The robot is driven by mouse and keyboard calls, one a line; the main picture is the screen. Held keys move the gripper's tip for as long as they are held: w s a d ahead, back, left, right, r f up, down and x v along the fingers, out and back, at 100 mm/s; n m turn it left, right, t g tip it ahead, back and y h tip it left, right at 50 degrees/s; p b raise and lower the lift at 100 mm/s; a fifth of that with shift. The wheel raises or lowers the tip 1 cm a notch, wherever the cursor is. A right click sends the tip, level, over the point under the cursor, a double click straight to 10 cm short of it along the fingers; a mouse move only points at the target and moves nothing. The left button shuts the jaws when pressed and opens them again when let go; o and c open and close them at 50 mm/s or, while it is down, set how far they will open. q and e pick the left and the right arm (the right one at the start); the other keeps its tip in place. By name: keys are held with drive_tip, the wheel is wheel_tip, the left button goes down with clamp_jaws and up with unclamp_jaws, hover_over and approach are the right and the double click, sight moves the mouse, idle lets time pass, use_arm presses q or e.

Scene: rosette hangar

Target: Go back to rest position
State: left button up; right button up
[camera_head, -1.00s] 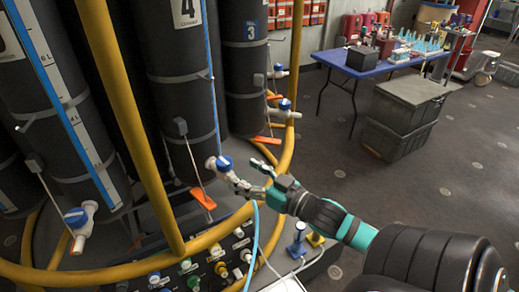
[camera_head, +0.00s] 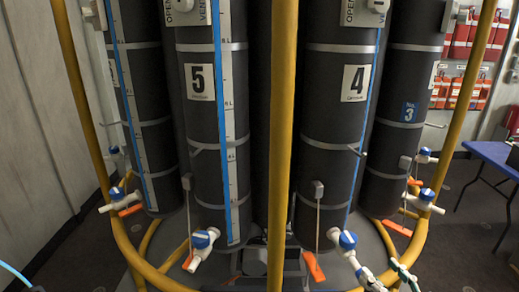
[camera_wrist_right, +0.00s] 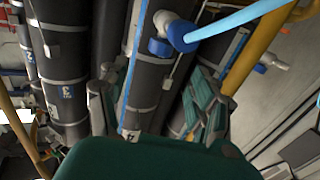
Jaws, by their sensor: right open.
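My right gripper (camera_head: 386,278) shows at the bottom edge of the head view, only partly in frame. It is in front of the blue-and-white valve (camera_head: 348,240) at the foot of the dark cylinder marked 4 (camera_head: 338,120). In the right wrist view my right gripper (camera_wrist_right: 152,102) has its fingers spread apart with nothing held between them. The cylinder with the number 4 lies beyond the gap. A blue-and-white valve (camera_wrist_right: 165,42) shows above the fingers, with a light blue hose (camera_wrist_right: 240,20) in front of it. My left gripper is not in view.
Yellow pipe rails (camera_head: 283,130) ring the cylinders, including the one marked 5 (camera_head: 210,120). More valves (camera_head: 202,240) and orange handles (camera_head: 312,266) stick out low down. A blue table (camera_head: 495,155) stands at the right.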

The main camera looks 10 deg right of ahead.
drive_tip(key=s+a+f+m+g+h, duration=0.1)
drive_tip(key=s+a+f+g+h, duration=0.15)
drive_tip(key=f, duration=0.35)
drive_tip(key=s+a+f+m+g+h, duration=0.1)
drive_tip(key=f+g, duration=0.3)
drive_tip(key=f, duration=0.3)
drive_tip(key=s+a+f+n+g, duration=0.2)
drive_tip(key=s+a+f+g, duration=0.5)
drive_tip(key=s+a, duration=0.4)
wheel_tip(320, 180, down, 28)
drive_tip(key=s+g, duration=0.2)
drive_tip(key=s, duration=0.1)
drive_tip(key=s+d+f+g, duration=0.1)
drive_tip(key=s+d+f, duration=0.2)
drive_tip(key=s+f, duration=1)
drive_tip(key=shift+s+f+n+y, duration=0.3)
drive_tip(key=shift+s+y, duration=0.05)
drive_tip(key=shift+s, duration=0.75)
